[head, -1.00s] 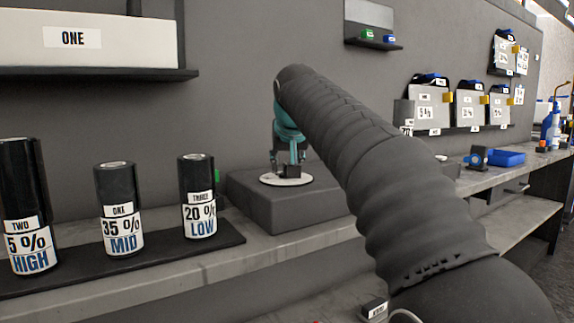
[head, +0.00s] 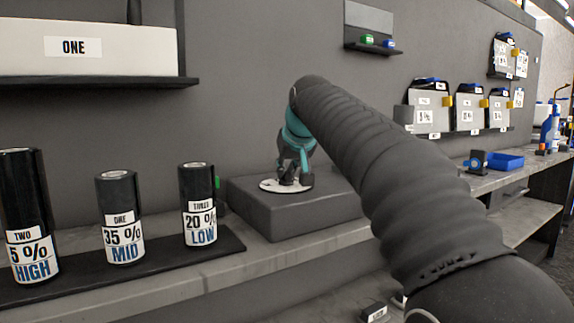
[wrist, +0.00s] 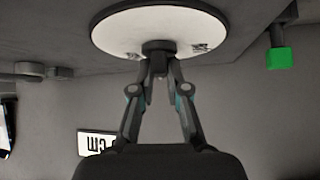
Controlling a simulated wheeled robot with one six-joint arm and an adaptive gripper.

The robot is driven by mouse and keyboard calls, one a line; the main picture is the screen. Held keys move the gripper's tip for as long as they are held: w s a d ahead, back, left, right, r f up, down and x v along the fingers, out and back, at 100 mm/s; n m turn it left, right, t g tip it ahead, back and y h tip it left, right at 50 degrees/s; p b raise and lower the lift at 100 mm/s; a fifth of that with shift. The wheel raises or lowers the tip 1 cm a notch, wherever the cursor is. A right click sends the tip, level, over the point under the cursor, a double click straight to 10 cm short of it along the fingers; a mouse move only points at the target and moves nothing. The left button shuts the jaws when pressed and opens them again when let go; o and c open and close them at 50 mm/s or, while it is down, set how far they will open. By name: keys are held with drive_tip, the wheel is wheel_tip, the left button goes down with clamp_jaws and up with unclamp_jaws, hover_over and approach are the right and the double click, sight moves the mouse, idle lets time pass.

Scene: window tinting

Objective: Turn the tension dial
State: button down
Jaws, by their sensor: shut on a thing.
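The tension dial is a white round plate (head: 268,185) on top of a dark box (head: 330,208) on the bench. In the wrist view the plate (wrist: 120,32) carries a dark central knob (wrist: 158,47) and small dark marks near its edge. My gripper (head: 291,180) reaches down to the dial from above. In the wrist view my gripper (wrist: 158,68) has its two fingertips closed together on the knob. The fingers hide part of the knob in the head view.
Several labelled film rolls, including the 35% MID roll (head: 119,215), stand on a black mat (head: 175,265) left of the box. A small green part (head: 217,183) is beside the box. A blue tray (head: 505,162) lies farther right along the bench.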

drive_tip(key=shift+d+n+g+y+p, duration=0.1)
drive_tip(key=shift+n+g+y+p, duration=0.5)
drive_tip(key=shift+n+y+p, duration=0.65)
drive_tip(key=shift+n+h+b, duration=0.25)
drive_tip(key=shift+b, duration=0.1)
drive_tip(key=c, duration=1.2)
unclamp_jaws()
drive_tip(key=shift+o, duration=0.2)
drive_tip(key=shift+r, duration=0.1)
drive_tip(key=v, duration=1.1)
drive_tip(key=shift+s+d+r, duration=0.2)
drive_tip(key=shift+s+r, duration=0.05)
